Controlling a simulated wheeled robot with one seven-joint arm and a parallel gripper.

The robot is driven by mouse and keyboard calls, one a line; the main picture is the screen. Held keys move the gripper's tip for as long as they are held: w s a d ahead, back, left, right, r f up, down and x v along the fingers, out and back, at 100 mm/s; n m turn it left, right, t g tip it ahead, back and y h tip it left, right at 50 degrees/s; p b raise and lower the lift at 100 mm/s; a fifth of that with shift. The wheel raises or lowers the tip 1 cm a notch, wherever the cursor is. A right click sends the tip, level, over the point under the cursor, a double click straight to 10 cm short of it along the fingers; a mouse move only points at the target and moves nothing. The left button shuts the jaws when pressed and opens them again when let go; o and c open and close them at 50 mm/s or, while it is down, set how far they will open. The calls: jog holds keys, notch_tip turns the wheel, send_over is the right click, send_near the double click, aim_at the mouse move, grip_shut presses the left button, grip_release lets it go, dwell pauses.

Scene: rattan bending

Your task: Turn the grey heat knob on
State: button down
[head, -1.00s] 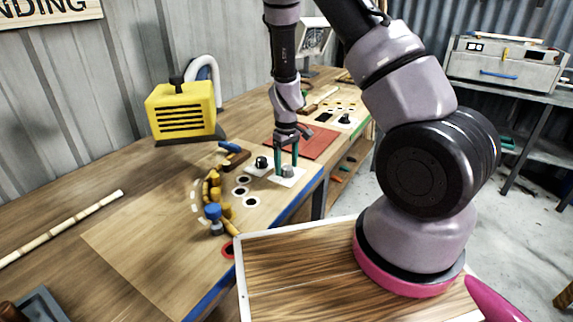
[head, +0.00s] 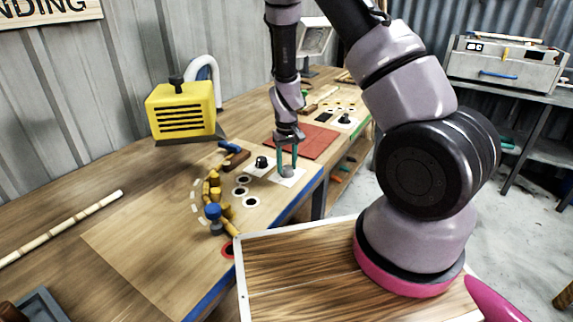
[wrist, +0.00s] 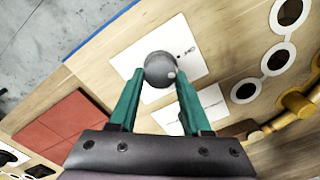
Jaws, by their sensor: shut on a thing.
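The grey heat knob (head: 288,172) stands on a white plate (head: 291,181) near the front edge of the bench. It also shows in the wrist view (wrist: 159,69) as a round grey knob between the fingertips, with a small mark printed on the plate beside it. My gripper (head: 287,166) has two green fingers pointing down at the knob. In the wrist view my gripper (wrist: 157,80) is shut on the grey knob, one finger on each side. Which way the knob is turned cannot be told.
A black knob (head: 261,162) on its own white plate is just left of the grey one. White-ringed holes (head: 242,192) and yellow pegs (head: 226,210) lie nearer. A red mat (head: 314,141) lies behind. A yellow box-shaped machine (head: 181,112) is at the left.

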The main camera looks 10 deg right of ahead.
aim_at(288, 167)
jog(key=m, duration=0.7)
jog(key=shift+d, duration=0.15)
jog(key=m, duration=0.6)
jog(key=shift+s+m, duration=0.1)
jog(key=shift+m, duration=0.2)
jog(key=shift+c, duration=1.8)
grip_release()
notch_tip(288, 167, up, 11)
jog(key=shift+f, duration=0.1)
